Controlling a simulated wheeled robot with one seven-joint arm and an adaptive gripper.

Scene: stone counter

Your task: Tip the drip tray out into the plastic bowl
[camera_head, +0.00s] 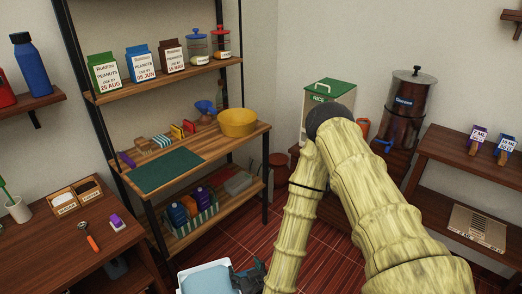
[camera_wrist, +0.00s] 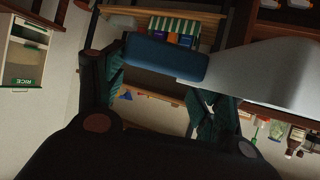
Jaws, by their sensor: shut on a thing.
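A yellow bowl (camera_head: 238,123), the only bowl in view, sits upright at the right end of the middle shelf, apart from my gripper. Its inside looks empty.
The shelf unit (camera_head: 197,148) also holds a green mat (camera_head: 166,171), small packets and a striped crate (camera_head: 190,217). A wooden desk (camera_head: 62,246) stands left. A rice bin (camera_head: 326,98) and dark urn (camera_head: 406,100) stand behind my arm. Red floor shows between.

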